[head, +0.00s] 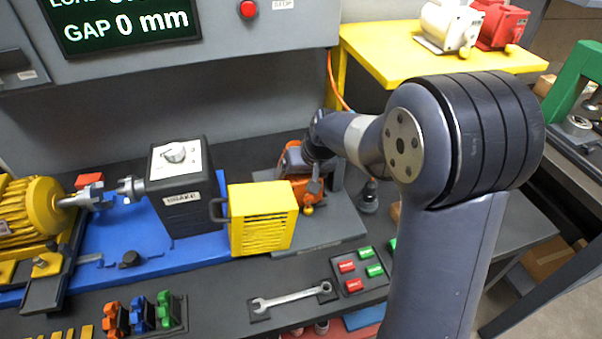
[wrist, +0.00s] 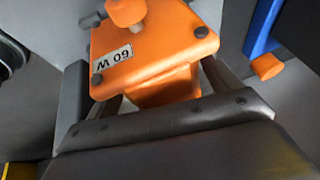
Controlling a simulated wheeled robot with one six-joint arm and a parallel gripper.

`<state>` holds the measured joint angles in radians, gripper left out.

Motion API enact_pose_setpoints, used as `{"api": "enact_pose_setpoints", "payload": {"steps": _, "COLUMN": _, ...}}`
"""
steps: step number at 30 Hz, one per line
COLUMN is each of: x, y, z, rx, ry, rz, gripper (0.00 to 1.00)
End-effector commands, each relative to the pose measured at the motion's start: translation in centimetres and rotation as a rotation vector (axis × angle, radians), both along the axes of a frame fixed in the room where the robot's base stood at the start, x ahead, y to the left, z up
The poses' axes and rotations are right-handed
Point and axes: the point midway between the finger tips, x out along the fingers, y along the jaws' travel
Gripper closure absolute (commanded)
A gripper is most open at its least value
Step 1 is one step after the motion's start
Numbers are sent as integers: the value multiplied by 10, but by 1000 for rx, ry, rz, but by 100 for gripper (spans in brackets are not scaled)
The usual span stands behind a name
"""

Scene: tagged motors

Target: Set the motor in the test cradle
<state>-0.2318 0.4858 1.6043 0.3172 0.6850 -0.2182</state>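The orange motor (head: 306,188) is at the end of my arm, over a grey plate (head: 335,234) right of the yellow vented box. In the wrist view the motor (wrist: 160,55) shows its flat face with the label M 09 and an orange knob. My gripper (wrist: 163,95) has one finger on each side of the motor's narrower part, and both pads appear to touch it. I cannot tell whether the motor rests on the plate or hangs just above it. My wrist hides part of it in the head view. I cannot tell which part is the test cradle.
A blue bed (head: 105,238) carries a yellow motor (head: 30,210) and a dark box (head: 185,190) with a knob. The yellow vented box (head: 262,218) stands close left of my gripper. A wrench (head: 290,297) lies in front. White and red motors (head: 450,25) sit on a yellow stand.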

Motion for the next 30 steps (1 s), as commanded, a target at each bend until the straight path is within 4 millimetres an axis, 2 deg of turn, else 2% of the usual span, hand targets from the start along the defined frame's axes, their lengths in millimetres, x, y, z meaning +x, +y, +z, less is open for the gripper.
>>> {"api": "enact_pose_setpoints", "payload": {"steps": 11, "x": -1, "y": -1, "z": 8, "rx": 1, "ry": -2, "rz": 0, "gripper": 14}}
{"api": "enact_pose_setpoints", "payload": {"steps": 14, "x": -5, "y": -5, "z": 21, "rx": 1, "ry": -5, "rz": -1, "gripper": 14}}
{"api": "enact_pose_setpoints", "payload": {"steps": 24, "x": -28, "y": -25, "z": 84, "rx": 1, "ry": -4, "rz": -1, "gripper": 14}}
{"api": "enact_pose_setpoints", "payload": {"steps": 30, "x": -36, "y": -32, "z": 106, "rx": 1, "ry": -1, "rz": 0, "gripper": 14}}
